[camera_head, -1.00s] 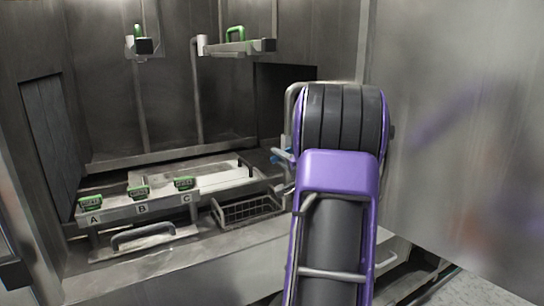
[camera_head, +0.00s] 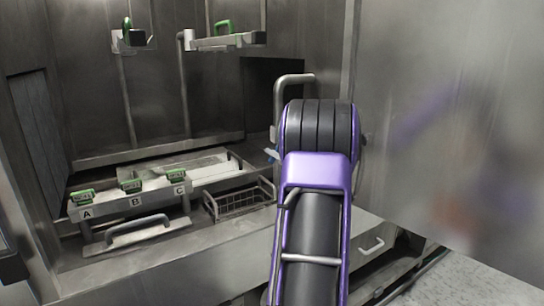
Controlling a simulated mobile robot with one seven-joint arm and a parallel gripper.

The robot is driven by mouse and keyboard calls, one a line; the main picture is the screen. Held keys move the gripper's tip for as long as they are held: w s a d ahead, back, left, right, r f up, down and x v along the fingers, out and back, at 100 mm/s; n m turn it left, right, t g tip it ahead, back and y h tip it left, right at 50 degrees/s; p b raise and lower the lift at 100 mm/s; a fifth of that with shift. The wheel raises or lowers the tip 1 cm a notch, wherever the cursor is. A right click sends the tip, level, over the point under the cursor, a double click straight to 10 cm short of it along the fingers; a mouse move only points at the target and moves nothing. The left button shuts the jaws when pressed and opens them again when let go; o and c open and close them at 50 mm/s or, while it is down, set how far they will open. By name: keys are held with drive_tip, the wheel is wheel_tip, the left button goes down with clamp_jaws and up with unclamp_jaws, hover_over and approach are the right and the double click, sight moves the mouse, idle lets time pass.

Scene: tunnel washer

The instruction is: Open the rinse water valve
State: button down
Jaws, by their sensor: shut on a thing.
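My purple and black arm covers most of this area. My gripper is hidden behind the arm, so I cannot see its fingers or their contact with anything.
A metal tray with green-topped pieces at labels A (camera_head: 86,214), B and C stands left. A wire basket (camera_head: 236,202) is beside it. Green-handled fixtures (camera_head: 224,27) hang on the back wall. A large metal panel (camera_head: 440,120) closes off the right.

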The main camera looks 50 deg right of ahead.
drive_tip(key=shift+d+f+n+b, duration=0.3)
drive_tip(key=shift+d+f+n, duration=0.1)
drive_tip(key=shift+n, duration=0.5)
drive_tip(key=shift+s, duration=0.1)
drive_tip(key=c, duration=0.7)
unclamp_jaws()
drive_tip(key=shift+d, duration=0.1)
drive_tip(key=p+v, duration=0.1)
drive_tip(key=v, duration=1.6)
drive_tip(key=shift+s+r, duration=0.1)
drive_tip(key=shift+s, duration=0.05)
